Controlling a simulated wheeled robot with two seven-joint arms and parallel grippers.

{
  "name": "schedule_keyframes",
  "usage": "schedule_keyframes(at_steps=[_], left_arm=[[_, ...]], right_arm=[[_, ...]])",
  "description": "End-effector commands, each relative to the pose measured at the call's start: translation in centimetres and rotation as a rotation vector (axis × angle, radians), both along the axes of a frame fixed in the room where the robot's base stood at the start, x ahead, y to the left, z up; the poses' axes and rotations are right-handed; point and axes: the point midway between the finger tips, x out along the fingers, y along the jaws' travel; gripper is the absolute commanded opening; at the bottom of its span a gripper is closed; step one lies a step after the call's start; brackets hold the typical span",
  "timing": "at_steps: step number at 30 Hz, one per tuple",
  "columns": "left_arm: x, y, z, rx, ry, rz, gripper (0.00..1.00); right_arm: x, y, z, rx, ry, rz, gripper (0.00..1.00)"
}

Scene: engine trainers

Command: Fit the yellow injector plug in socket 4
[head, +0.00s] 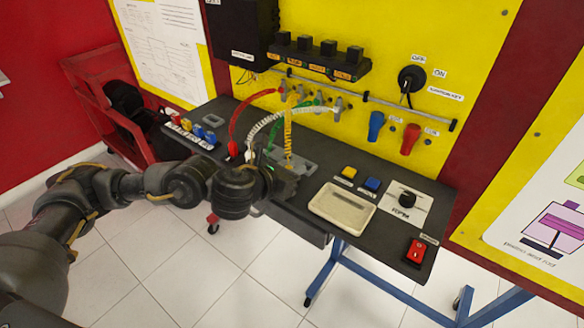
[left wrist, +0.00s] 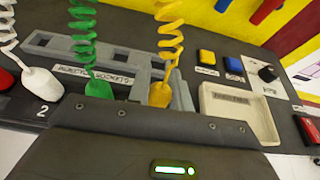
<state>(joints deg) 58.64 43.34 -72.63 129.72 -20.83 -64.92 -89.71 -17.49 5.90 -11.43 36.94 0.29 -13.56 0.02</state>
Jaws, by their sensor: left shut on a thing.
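The yellow injector plug (left wrist: 160,95) hangs on a coiled yellow cord (head: 288,130). My left gripper (head: 288,174) is shut on this plug, at the grey injector socket block on the bench (head: 300,163). In the left wrist view the block carries an "injector sockets" label (left wrist: 93,73). The green plug (left wrist: 98,87) stands left of the yellow one, and the white plug (left wrist: 42,84) is by the number 2. Socket 4 and the plug's lower end are hidden by my gripper, so I cannot tell whether the plug is seated. My right gripper is out of view.
An empty cream tray (head: 341,207) lies right of the gripper. Yellow (head: 349,172) and blue (head: 372,184) buttons, an RPM knob (head: 407,200) and a red switch (head: 416,251) are beyond it. The red plug (head: 233,148) and other cords crowd the left side.

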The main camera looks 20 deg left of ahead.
Motion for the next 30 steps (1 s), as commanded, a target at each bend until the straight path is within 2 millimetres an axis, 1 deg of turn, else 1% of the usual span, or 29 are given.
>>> schedule_keyframes(at_steps=[30], left_arm=[[0.0, 0.0, -1.7, 0.0, 0.0, 0.0, 0.0]], right_arm=[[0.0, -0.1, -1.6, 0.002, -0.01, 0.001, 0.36]])
